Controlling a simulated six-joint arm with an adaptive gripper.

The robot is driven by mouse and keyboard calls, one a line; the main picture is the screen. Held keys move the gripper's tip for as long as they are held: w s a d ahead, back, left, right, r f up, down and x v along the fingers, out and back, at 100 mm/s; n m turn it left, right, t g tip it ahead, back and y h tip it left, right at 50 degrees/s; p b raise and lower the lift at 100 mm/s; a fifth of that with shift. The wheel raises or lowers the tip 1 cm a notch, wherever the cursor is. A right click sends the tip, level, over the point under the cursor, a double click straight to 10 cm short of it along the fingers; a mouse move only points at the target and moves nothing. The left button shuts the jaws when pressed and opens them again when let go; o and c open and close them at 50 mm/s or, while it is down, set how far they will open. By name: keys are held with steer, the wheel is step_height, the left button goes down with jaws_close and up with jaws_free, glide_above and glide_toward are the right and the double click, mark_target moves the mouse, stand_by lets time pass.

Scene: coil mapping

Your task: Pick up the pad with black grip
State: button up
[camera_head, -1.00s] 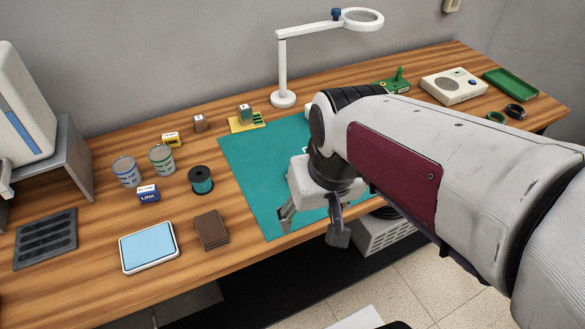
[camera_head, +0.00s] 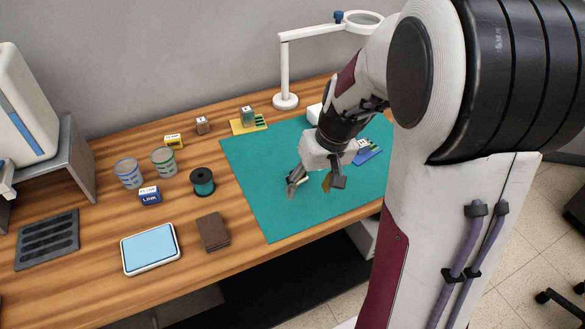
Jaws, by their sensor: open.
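No pad with a black grip can be made out for certain. My gripper (camera_head: 314,186) is open, pointing down over the teal mat (camera_head: 265,200). A small tan patch (camera_head: 327,183) shows beside its right finger and a small pale one (camera_head: 304,181) by the left finger; both are partly hidden, and I cannot tell what they are. A blue board (camera_head: 367,157) with a small pale block (camera_head: 364,146) lies on the mat just right of the gripper, partly behind it. A yellow board (camera_head: 240,127) with a green block (camera_head: 247,114) stands at the mat's back left corner.
Left of the mat are a dark spool (camera_head: 202,181), tins (camera_head: 164,162), small boxes (camera_head: 150,195), a brown block (camera_head: 213,232) and a blue-topped tray (camera_head: 148,267). A white lamp (camera_head: 284,75) stands behind. My arm hides the table's right side. The mat's front left is clear.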

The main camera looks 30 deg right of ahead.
steer(key=shift+n+t, duration=0.3)
steer(key=shift+n, duration=0.2)
steer(key=w, duration=0.1)
steer(key=w+d+f, duration=0.2)
steer(key=w, duration=0.1)
steer(key=shift+d, duration=0.1)
steer(key=w+n, duration=0.1)
steer(key=w+d+r+n+t, duration=0.1)
steer(key=w, duration=0.2)
steer(key=shift+w+d+r+n+t+h, duration=0.15)
steer(key=shift+d+n+t+h, duration=0.15)
steer(key=shift+d+n, duration=0.1)
steer(key=shift+x, duration=1.3)
steer(key=shift+a, duration=0.1)
steer(key=shift+x, duration=2.6)
steer(key=shift+a, duration=0.2)
